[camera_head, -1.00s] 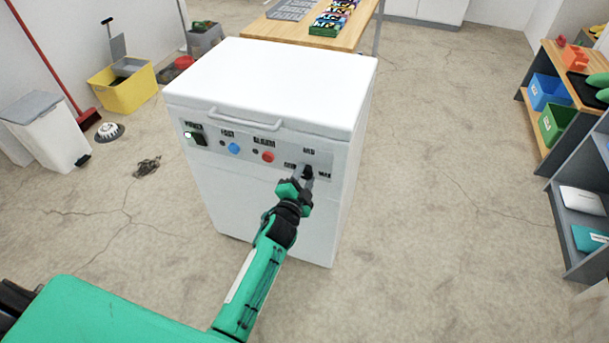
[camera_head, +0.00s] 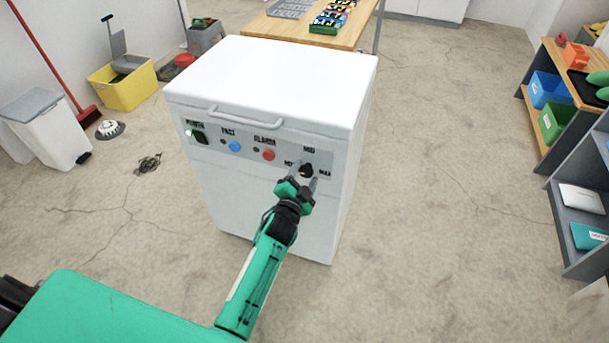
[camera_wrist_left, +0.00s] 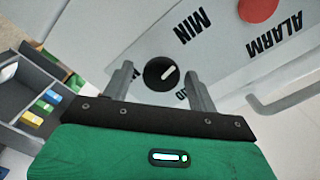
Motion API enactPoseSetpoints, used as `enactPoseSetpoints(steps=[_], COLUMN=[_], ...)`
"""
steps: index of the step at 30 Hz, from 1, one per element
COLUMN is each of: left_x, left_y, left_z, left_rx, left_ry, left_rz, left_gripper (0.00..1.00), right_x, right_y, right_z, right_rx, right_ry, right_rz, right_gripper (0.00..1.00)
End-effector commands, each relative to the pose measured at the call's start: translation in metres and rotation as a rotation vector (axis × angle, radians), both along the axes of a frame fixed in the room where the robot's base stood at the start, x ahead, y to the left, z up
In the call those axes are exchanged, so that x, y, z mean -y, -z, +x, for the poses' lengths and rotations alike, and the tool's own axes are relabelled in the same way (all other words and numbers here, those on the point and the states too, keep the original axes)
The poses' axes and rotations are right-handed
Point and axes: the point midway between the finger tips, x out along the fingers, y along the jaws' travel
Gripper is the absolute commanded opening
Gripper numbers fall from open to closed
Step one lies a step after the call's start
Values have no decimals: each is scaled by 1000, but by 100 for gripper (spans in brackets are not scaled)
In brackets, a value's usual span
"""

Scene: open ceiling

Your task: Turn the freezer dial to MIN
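The white freezer (camera_head: 266,86) stands in front of me, its control panel facing me. The black freezer dial (camera_head: 306,171) is at the panel's right end, between the MIN and MAX labels with MID above. In the left wrist view the dial (camera_wrist_left: 159,73) has a white pointer line directed between MIN (camera_wrist_left: 192,25) and the partly hidden MID label. My left gripper (camera_head: 304,179) is open at the dial. Its two fingers (camera_wrist_left: 158,75) are on either side of the dial, with visible gaps. My right gripper is not in view.
The panel also has a red alarm button (camera_head: 268,155), a blue button (camera_head: 234,146) and a power switch (camera_head: 200,137). A handle (camera_head: 246,119) sticks out above the panel. Shelves (camera_head: 549,140) stand at the right; the floor between is clear.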

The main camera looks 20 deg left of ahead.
Motion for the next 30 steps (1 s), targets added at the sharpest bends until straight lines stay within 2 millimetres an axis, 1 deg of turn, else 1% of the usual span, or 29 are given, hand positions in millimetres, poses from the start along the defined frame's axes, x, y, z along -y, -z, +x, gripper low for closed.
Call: enactPoseSetpoints(steps=[8, 11, 14, 17, 24, 30], left_x=[0, 0, 0, -1, -2, -4], left_y=[-1, -1, -1, -1, -1, -1], left_z=[0, -4, -14, -30, -75, -110], left_rx=[3, 1, 1, 1, 1, 0], left_ry=[0, 0, 0, 1, 1, 0], left_rz=[1, 2, 2, 2, 0, 0], left_gripper=[61, 61, 61, 61, 61, 61], right_x=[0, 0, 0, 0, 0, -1], right_y=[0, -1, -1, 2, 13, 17], right_z=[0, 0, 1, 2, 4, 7], right_rx=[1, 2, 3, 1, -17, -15], right_ry=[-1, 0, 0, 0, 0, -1], right_rz=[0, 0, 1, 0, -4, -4], right_gripper=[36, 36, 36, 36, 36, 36])
